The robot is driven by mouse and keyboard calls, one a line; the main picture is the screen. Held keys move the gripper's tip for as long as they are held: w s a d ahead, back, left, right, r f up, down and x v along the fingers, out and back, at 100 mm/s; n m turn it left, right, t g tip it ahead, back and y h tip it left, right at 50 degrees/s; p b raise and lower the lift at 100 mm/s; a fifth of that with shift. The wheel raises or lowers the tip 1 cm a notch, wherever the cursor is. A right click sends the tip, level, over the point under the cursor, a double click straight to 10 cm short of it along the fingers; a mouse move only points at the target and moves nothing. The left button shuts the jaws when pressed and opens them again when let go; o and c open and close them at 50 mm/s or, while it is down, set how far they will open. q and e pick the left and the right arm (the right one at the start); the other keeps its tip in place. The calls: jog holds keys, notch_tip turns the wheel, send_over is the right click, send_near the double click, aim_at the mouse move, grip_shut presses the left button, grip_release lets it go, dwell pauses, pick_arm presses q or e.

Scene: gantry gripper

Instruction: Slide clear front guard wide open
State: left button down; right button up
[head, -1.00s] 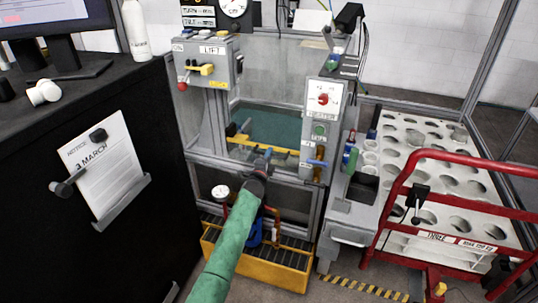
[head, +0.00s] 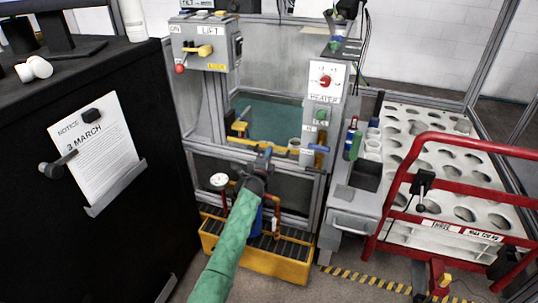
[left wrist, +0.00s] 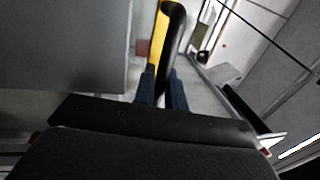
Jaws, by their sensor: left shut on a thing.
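The machine's front opening (head: 268,118) shows a teal bath inside. The clear front guard is hard to tell from the opening because it is see-through. A yellow bar (head: 240,141) runs along the lower edge of this opening. My left gripper (head: 263,154) is at that bar, near its middle. In the left wrist view, my blue fingers (left wrist: 162,88) are closed around a yellow and black bar (left wrist: 168,45). The fingers hide the gripped part. My right gripper is in neither view.
A grey LIFT box (head: 205,44) is at the upper left of the machine, and a HEATER panel (head: 322,100) is right of the opening. A yellow tray (head: 285,267) is below. A black cabinet (head: 160,200) stands left, and a red rail (head: 400,185) stands right.

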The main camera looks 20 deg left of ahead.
pick_arm(q)
jog(key=c, duration=1.5)
grip_release()
jog(key=shift+c, duration=0.2)
jog(key=shift+s+a+f, duration=0.1)
jog(key=shift+s+f, duration=0.15)
jog(key=shift+s, duration=1.05)
jog(key=shift+s+d+f, duration=0.1)
jog(key=shift+s+f, duration=0.15)
jog(key=shift+s, duration=1)
jog(key=shift+s+a+f, duration=0.1)
jog(key=shift+s+f, duration=0.15)
jog(key=shift+s, duration=1.05)
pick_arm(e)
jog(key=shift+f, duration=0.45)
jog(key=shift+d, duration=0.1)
